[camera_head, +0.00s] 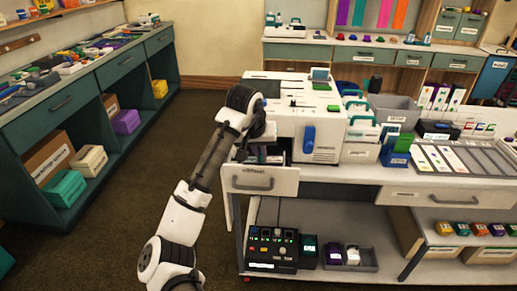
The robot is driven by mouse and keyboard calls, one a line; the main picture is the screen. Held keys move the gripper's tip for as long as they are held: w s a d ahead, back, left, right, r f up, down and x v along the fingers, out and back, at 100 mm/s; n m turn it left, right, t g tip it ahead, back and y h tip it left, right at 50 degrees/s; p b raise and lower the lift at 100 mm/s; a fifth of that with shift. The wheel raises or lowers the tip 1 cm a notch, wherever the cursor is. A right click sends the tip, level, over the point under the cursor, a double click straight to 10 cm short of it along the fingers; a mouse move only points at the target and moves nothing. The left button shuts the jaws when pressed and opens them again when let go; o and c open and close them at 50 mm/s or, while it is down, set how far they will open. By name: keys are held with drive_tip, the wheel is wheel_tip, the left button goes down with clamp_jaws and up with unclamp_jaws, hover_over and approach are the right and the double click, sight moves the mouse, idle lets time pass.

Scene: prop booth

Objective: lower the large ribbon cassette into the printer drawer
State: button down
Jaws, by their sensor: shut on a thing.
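The white printer (312,131) with a blue lever stands on the white bench. Its drawer (262,181) is pulled out at the front left, with a grey handle on its face. My gripper (243,153) points down over the left side of the open drawer. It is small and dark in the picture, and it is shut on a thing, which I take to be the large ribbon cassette. My wrist and forearm hide most of the held cassette, so I cannot tell its tilt or whether it touches the drawer. The drawer's inside shows only partly.
Upright cartons (357,130) and a grey bin (393,110) crowd the bench right of the printer. A black box with lit buttons (272,248) sits on the shelf below the drawer. A green cabinet (85,100) lines the left. The brown floor between is clear.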

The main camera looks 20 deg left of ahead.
drive_tip(key=shift+d+f+y+b, duration=0.25)
drive_tip(key=shift+f+y+b, duration=0.1)
drive_tip(key=shift+f, duration=0.25)
idle(0.3)
drive_tip(key=c, duration=1.5)
unclamp_jaws()
drive_tip(key=shift+o, duration=0.2)
drive_tip(key=shift+f, duration=0.1)
drive_tip(key=v, duration=1.3)
drive_tip(key=shift+r+b, duration=0.4)
drive_tip(key=shift+r, duration=0.05)
